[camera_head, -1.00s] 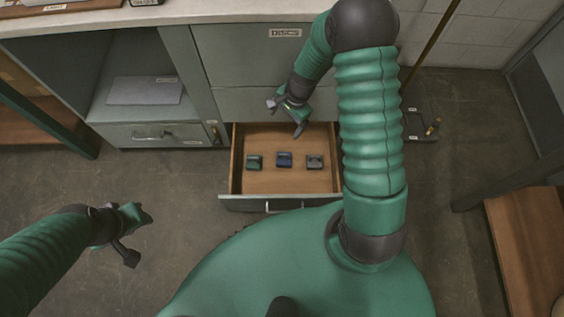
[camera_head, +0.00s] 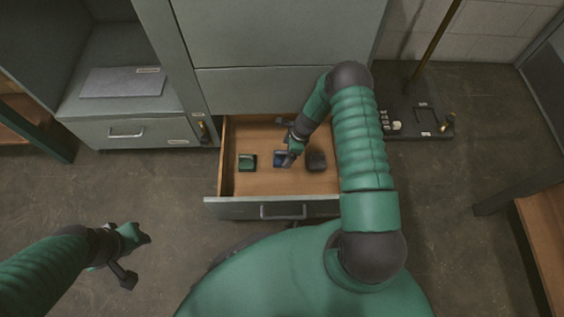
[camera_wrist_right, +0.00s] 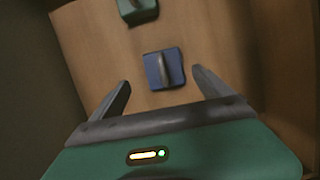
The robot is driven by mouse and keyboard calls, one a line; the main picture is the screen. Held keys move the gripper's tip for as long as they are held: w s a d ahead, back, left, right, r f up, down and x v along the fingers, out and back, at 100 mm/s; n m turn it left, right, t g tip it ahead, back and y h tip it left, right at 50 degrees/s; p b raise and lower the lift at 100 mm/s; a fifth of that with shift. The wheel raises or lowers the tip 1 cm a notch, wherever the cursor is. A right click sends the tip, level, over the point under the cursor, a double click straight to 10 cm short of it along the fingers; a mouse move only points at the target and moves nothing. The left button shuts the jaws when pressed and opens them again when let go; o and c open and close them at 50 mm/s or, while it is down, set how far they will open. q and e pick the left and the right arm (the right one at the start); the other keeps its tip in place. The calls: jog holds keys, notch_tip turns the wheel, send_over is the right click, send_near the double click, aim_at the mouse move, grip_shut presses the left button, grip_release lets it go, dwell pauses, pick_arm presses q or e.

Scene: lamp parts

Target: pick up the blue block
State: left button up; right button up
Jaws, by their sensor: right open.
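The blue block (camera_head: 279,158) lies in the open drawer (camera_head: 275,208), between a green block and a dark grey block. My right gripper (camera_head: 288,158) is over it and partly hides it in the head view. In the right wrist view the blue block (camera_wrist_right: 164,68), with a raised grey bar on top, sits just ahead of my open right gripper (camera_wrist_right: 163,88), roughly between the lines of its two fingers, and neither finger clearly touches it. My left gripper (camera_head: 138,259) is open and empty over the floor at the left.
The green block (camera_head: 247,162) is left of the blue block and also shows in the right wrist view (camera_wrist_right: 138,10). The dark grey block (camera_head: 316,161) is to the right. The drawer walls enclose all three. A grey cabinet (camera_head: 260,90) rises behind the drawer.

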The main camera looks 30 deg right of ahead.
jog(key=b+x, duration=0.2)
jog(key=x, duration=0.1)
jog(key=b+x, duration=0.2)
jog(key=shift+w+d+f, duration=0.1)
jog(key=shift+w+d, duration=0.05)
jog(key=shift+d, duration=0.2)
jog(key=shift+w+a+f+b, duration=0.1)
jog(key=shift+f+b, duration=0.2)
jog(key=shift+f, duration=0.05)
jog(key=shift+r, duration=0.2)
jog(key=shift+c, duration=0.7)
jog(key=shift+w, duration=0.1)
grip_shut()
